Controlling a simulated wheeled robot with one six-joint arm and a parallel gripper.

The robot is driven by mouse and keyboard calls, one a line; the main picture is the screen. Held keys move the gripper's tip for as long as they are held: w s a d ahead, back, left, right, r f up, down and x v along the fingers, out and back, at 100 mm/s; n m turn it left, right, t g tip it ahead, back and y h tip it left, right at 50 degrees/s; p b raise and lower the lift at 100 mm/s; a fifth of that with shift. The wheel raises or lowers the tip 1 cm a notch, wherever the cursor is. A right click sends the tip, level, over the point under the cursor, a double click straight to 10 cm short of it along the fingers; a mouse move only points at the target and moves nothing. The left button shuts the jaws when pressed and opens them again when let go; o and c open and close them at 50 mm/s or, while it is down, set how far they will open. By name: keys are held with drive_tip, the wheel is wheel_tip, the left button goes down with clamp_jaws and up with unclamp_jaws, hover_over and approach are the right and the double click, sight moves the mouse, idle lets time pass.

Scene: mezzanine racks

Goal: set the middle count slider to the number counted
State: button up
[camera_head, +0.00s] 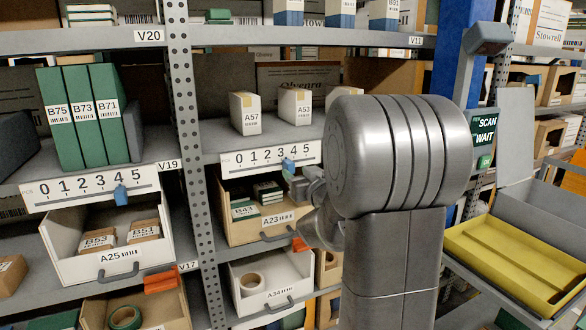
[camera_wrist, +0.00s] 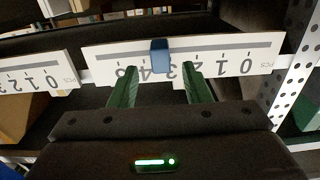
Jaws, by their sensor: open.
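The middle count scale (camera_head: 235,160) is a white plate numbered 0 to 5 on the shelf edge. Its blue slider (camera_head: 288,165) sits around 3 to 4. In the wrist view the scale (camera_wrist: 230,48) appears upside down, and the slider (camera_wrist: 160,57) lies between the 3 and 4 marks. My gripper (camera_wrist: 160,68) is open, with its two green fingers on either side of the slider and a gap to each. I cannot tell how deep the fingertips reach. White boxes A57 (camera_head: 245,114) and A53 (camera_head: 295,107) stand above the scale; a third white box is partly hidden by my arm.
Another scale (camera_wrist: 35,75) shows at the wrist view's left. Bins A23 (camera_head: 235,225) and A34 (camera_head: 240,275) are below. An upright post (camera_head: 185,120) and yellow tray (camera_head: 510,260) flank my arm.

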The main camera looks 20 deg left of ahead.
sight(291, 168)
drive_tip(key=shift+x, duration=2)
drive_tip(key=shift+s, duration=0.1)
drive_tip(key=shift+c, duration=0.4)
clamp_jaws()
